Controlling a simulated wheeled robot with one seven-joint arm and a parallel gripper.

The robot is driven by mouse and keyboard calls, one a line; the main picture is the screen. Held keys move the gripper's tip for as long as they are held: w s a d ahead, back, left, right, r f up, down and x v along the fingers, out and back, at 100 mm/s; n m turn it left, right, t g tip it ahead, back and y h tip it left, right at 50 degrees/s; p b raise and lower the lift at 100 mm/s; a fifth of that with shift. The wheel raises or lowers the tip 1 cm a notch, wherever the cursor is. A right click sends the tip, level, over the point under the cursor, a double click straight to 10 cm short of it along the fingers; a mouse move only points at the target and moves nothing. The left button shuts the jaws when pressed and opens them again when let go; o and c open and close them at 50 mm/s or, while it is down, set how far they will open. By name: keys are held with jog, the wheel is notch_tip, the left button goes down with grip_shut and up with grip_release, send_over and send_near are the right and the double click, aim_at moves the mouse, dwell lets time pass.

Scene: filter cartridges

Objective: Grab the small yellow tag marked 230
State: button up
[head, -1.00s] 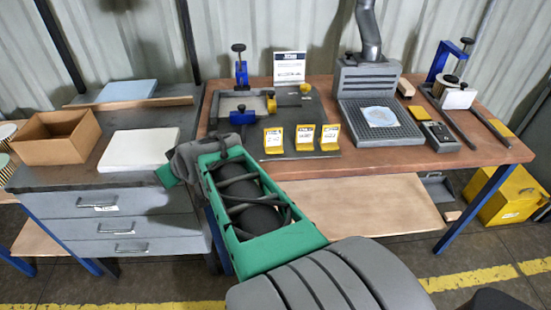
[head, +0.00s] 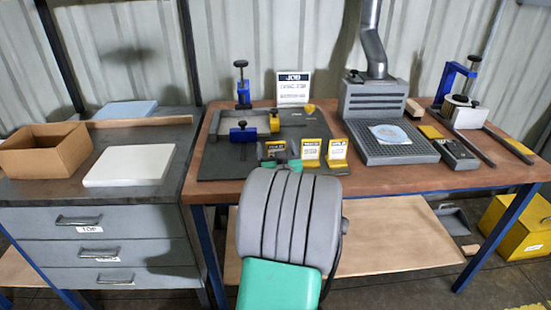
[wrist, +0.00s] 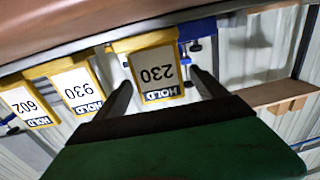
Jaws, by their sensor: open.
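The yellow tag marked 230 (wrist: 157,72) shows upside down in the wrist view, with a white face and a black HOLD band. My gripper (wrist: 162,80) is open, and its two dark fingers point toward this tag, one on each side of it in the picture. I see no finger closed on it.
Yellow tags marked 930 (wrist: 78,90) and 602 (wrist: 27,106) stand close beside it. A job sign (head: 293,88) stands behind. A grey perforated tray (head: 365,148) is to the right.

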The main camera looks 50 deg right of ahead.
jog(key=c, duration=1.5)
